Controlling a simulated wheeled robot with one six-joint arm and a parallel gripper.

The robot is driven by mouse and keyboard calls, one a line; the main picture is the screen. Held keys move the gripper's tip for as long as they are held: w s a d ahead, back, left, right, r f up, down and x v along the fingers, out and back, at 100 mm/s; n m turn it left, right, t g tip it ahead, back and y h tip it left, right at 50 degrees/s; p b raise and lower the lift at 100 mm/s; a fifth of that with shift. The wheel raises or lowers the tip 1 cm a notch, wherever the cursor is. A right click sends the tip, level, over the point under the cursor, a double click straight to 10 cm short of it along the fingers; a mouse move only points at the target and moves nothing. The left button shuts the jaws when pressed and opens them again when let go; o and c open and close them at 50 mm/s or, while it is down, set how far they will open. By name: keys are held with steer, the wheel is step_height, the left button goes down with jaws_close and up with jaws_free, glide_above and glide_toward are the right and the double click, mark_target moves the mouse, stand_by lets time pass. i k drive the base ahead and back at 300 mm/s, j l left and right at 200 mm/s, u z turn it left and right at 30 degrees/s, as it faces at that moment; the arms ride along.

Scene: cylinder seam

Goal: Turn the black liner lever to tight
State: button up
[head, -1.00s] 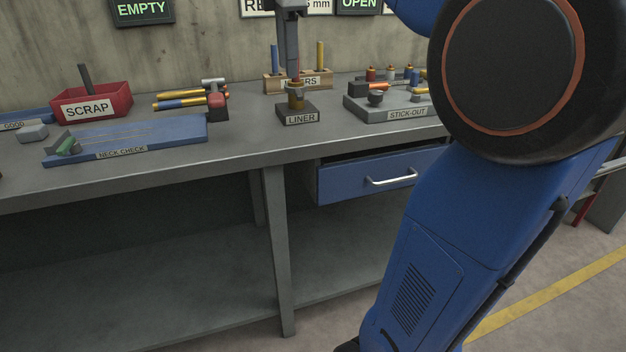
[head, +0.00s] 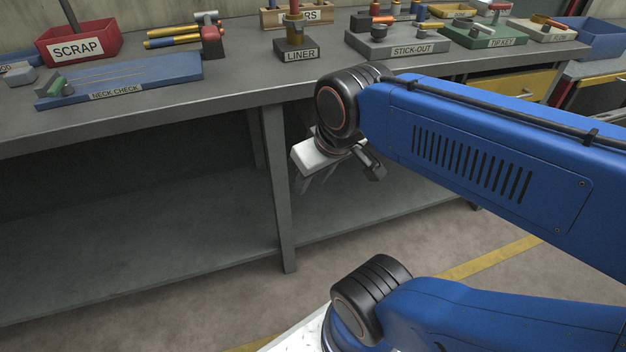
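The small dark liner block (head: 296,55), labelled LINER, sits near the front edge of the bench. A brass-coloured collar and a dark upper part (head: 293,28) stand on it, with a thin red piece rising above. I cannot make out the black lever or its setting at this size. My gripper (head: 335,180) hangs below the bench's front edge, lower and to the right of the liner block, well apart from it. It has a white body and grey fingers. Nothing is seen held in it, but the finger gap is unclear.
The grey bench (head: 232,75) also carries a red scrap bin (head: 105,38), a blue neck check board (head: 150,72), a grey stick-out block (head: 375,48) and a green tip key block (head: 470,37). A bench leg (head: 275,190) stands close left of my gripper. Bare bench top lies left of the liner block.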

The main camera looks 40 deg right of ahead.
mark_target(296, 25)
steer(key=k+l+z, duration=0.4)
steer(key=l+z, duration=0.25)
steer(key=k+l+z, duration=0.15)
steer(key=l+z, duration=0.15)
